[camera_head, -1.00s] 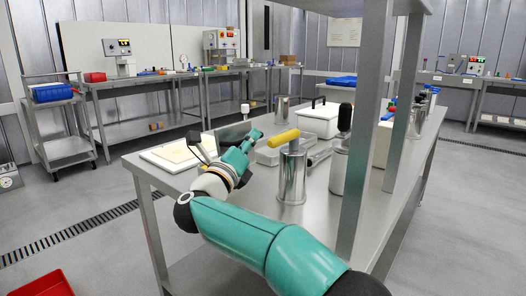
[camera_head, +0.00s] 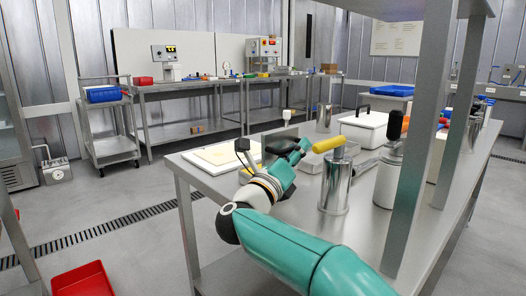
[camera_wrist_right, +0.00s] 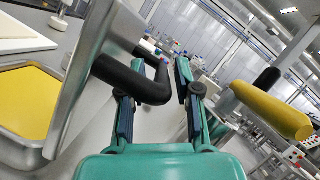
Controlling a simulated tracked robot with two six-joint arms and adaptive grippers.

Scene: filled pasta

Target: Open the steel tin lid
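The steel tin lid (camera_wrist_right: 93,62) stands raised and steeply tilted at the left of the right wrist view. Its black handle (camera_wrist_right: 150,88) sticks out between the two fingers of my right gripper (camera_wrist_right: 162,78). The fingers are apart around the handle; I cannot tell whether both press on it. The open steel tin (camera_wrist_right: 28,148) shows beside the lid, with a yellow layer inside. In the head view the lid (camera_head: 284,137) is a grey plate behind my right gripper (camera_head: 300,147), and my arm mostly hides the tin. My left gripper is not in view.
A white board (camera_head: 203,162) lies at the table's left. A white lidded box (camera_head: 368,128) and shelf posts (camera_head: 420,150) stand to the right.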

